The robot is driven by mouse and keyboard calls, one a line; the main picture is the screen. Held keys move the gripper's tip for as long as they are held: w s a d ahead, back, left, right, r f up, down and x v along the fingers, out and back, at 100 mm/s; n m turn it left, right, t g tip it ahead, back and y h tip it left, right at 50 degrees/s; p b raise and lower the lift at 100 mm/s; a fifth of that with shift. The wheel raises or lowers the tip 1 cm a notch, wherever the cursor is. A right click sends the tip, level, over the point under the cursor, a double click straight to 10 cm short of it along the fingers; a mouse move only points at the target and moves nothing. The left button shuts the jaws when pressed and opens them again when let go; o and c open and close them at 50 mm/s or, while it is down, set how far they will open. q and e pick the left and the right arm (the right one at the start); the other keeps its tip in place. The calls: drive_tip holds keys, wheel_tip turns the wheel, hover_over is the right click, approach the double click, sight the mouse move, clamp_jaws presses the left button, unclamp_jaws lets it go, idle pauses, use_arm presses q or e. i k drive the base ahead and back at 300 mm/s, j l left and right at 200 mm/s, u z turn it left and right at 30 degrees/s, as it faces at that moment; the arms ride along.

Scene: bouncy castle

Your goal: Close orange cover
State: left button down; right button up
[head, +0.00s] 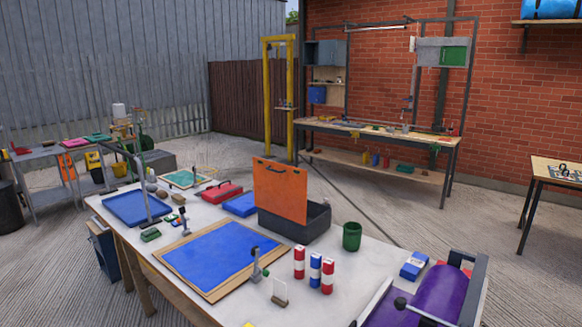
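The orange cover (280,191) stands upright, hinged open on a dark grey box (309,222) on the white table. A dark handle (287,170) shows near the cover's top edge. The box's inside is mostly hidden behind the cover and its front wall. Neither of my grippers shows in the head view.
On the table (340,282) are a blue framed board (220,258), a green cup (352,236), striped red, white and blue cans (315,270), a red case (222,192) and a purple roll (440,292). A workbench (380,137) stands against the brick wall. Concrete floor lies between.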

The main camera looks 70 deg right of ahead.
sight(279, 189)
drive_tip(key=i+z, duration=0.3)
drive_tip(key=z, duration=0.15)
drive_tip(key=i+z, duration=0.3)
drive_tip(key=z, duration=0.15)
drive_tip(key=i+j+z, duration=0.15)
drive_tip(key=z, duration=0.25)
drive_tip(key=i+j+z, duration=0.25)
drive_tip(key=z, duration=0.2)
drive_tip(key=i+j+z, duration=0.3)
drive_tip(key=z, duration=0.15)
